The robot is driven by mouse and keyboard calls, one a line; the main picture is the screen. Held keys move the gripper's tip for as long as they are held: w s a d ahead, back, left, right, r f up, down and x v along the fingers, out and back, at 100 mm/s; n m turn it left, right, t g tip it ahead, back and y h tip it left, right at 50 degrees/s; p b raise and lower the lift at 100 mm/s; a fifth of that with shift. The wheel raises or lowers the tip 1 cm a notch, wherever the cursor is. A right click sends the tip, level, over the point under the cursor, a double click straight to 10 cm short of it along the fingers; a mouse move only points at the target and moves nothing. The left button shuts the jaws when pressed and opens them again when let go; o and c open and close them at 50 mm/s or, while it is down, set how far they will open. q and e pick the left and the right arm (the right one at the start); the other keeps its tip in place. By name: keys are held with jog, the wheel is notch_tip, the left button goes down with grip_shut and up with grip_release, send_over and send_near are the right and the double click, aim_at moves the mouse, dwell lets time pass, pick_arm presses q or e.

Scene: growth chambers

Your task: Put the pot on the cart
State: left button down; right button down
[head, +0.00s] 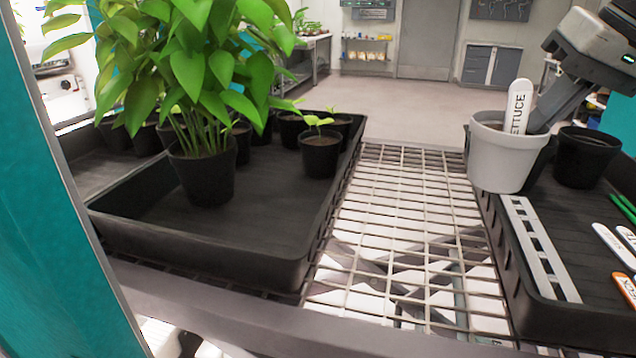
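A light grey pot (503,158) with soil and a white label (519,106) reading "LETTUCE" is at the right in the head view. It overlaps the left edge of the right black tray (515,280); whether its base touches the tray cannot be seen clearly. My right gripper (541,132) comes down from the upper right and is shut on this pot's right rim, its fingertips partly hidden by the pot. My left gripper is not in view. I cannot tell for sure which surface is the cart; a wire-grid shelf (405,225) carries the trays.
A left black tray (200,255) holds a tall leafy plant (203,175) and several small black pots (320,155). The right tray holds a black pot (587,157), a slotted grey strip (540,250) and loose labels (615,245). Bare wire grid lies between the trays. Teal panels (55,230) border the left.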

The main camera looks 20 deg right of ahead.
aim_at(509, 113)
jog(key=a, duration=0.1)
jog(key=w+a+p, duration=0.1)
jog(key=a, duration=0.1)
jog(key=a+p, duration=0.1)
jog(key=a, duration=0.1)
jog(key=shift+w+a, duration=0.2)
jog(key=shift+w, duration=0.1)
jog(key=a+r+m+p, duration=0.1)
jog(key=a+p, duration=0.1)
jog(key=a, duration=0.4)
jog(key=w+d+f+b, duration=0.1)
jog(key=w+d+f, duration=0.2)
jog(key=f, duration=0.1)
jog(key=w+d+f+b, duration=0.2)
jog(key=w+d+f, duration=0.1)
jog(key=w+f, duration=0.1)
jog(key=w+d+f+b, duration=0.1)
jog(key=w+d+f, duration=0.3)
jog(key=shift+f, duration=0.55)
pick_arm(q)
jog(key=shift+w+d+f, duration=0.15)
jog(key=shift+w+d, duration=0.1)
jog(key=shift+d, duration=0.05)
